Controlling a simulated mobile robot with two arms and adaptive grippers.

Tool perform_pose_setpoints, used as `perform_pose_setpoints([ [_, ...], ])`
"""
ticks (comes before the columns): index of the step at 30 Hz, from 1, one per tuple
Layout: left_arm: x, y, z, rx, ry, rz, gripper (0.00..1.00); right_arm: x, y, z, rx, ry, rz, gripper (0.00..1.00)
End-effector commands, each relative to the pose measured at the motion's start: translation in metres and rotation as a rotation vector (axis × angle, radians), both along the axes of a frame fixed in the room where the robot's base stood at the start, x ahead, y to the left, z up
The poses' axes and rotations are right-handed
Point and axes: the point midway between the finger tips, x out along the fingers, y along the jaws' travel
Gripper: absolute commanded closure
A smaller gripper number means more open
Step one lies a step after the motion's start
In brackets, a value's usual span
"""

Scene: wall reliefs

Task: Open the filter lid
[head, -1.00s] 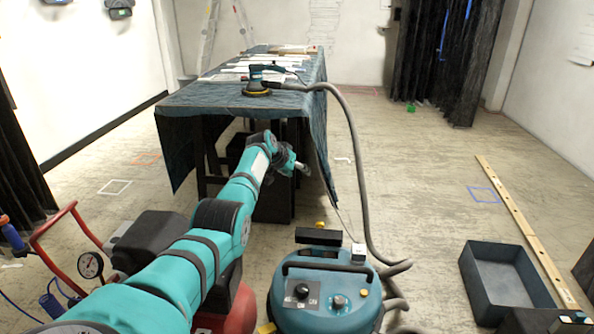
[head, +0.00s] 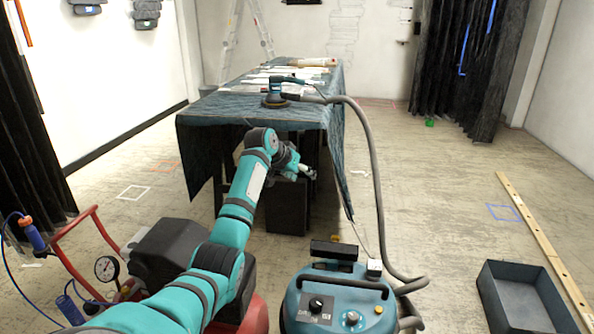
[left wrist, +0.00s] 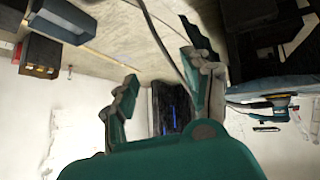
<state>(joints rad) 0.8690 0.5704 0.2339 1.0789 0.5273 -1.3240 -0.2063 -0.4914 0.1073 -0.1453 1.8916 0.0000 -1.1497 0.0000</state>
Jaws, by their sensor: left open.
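A blue vacuum unit (head: 338,302) with a black knob and a black handle stands on the floor at the bottom centre of the head view. A flat black block (head: 334,250) sits at its back edge. I cannot tell which part is the filter lid. My left gripper (head: 306,173) is beyond and above the vacuum in the head view, in front of the draped table, clear of the unit. In the left wrist view its two fingers (left wrist: 160,68) are spread with nothing between them. My right gripper is in neither view.
A draped table (head: 230,110) carries a sander (head: 274,97), whose grey hose (head: 376,190) runs down to the vacuum. A red-framed machine with a gauge (head: 106,268) stands at left. A dark open crate (head: 520,300) and a long plank (head: 540,245) lie at right.

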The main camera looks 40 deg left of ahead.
Motion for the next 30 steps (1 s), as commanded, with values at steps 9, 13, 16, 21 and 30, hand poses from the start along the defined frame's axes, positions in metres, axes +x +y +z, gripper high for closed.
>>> perform_pose_setpoints([
  [9,-0.021,-0.001,0.02,0.0,0.0,0.0,0.5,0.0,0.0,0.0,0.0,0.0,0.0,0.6],
  [13,-0.022,-0.001,0.02,-0.001,0.001,-0.001,0.5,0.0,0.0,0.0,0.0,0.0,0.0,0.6],
  [16,-0.022,-0.001,0.02,-0.001,0.001,-0.001,0.5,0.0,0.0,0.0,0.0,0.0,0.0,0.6],
  [21,-0.023,-0.006,0.011,0.01,0.015,-0.008,0.69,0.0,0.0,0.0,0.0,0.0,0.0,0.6],
  [30,-0.063,-0.081,-0.094,0.15,0.181,-0.106,1.0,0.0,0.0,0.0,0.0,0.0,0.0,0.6],
])
